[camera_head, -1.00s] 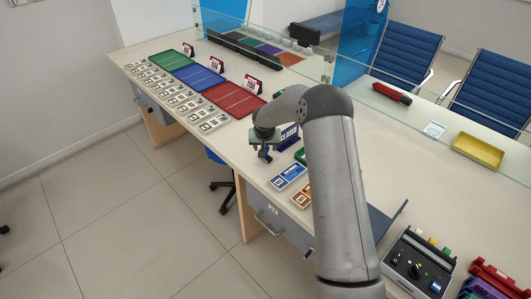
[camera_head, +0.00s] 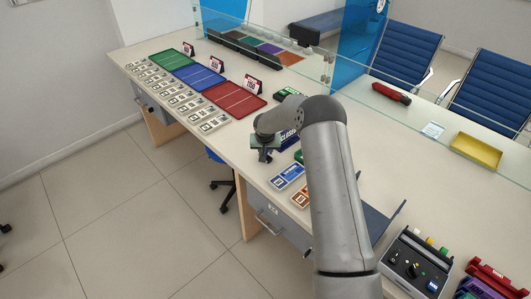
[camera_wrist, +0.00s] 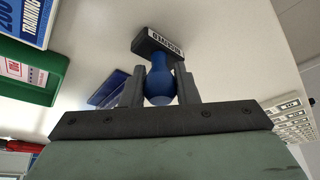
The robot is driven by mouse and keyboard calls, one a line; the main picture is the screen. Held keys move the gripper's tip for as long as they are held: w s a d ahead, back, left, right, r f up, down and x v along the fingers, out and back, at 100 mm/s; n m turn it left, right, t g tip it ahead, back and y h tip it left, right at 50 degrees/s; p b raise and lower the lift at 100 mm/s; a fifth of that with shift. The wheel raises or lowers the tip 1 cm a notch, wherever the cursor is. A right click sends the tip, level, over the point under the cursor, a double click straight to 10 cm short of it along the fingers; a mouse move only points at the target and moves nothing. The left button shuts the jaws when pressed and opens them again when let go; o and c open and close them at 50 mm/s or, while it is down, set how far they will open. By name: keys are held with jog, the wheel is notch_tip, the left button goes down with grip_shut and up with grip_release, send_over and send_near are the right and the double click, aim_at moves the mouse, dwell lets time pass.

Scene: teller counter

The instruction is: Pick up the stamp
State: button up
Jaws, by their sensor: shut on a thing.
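The stamp (camera_wrist: 160,82) has a round blue handle and a dark rectangular base with a white label. In the wrist view my gripper (camera_wrist: 160,90) has one finger on each side of the blue handle and is shut on it. The base sticks out beyond the fingertips. In the head view my gripper (camera_head: 266,155) is over the counter's front edge area, left of the blue card. The stamp is too small and covered there to make out, and I cannot tell whether its base touches the counter.
Red (camera_head: 234,99), blue (camera_head: 198,77) and green (camera_head: 166,61) trays and several banknote stacks (camera_head: 189,103) lie left.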

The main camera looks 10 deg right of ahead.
jog(key=shift+r, duration=0.45)
notch_tip(320, 180, up, 2)
jog(key=shift+r+b, duration=0.2)
jog(key=shift+b, duration=0.3)
jog(key=s+r+b, duration=0.2)
jog(key=s+r, duration=0.3)
jog(key=s, duration=0.2)
jog(key=s+d+r+b, duration=0.1)
jog(key=s+r+b, duration=0.1)
jog(key=s+r, duration=0.2)
jog(key=s, duration=0.3)
jog(key=shift+d+r+b, duration=0.25)
jog(key=shift+r+b, duration=0.05)
jog(key=shift+r, duration=0.05)
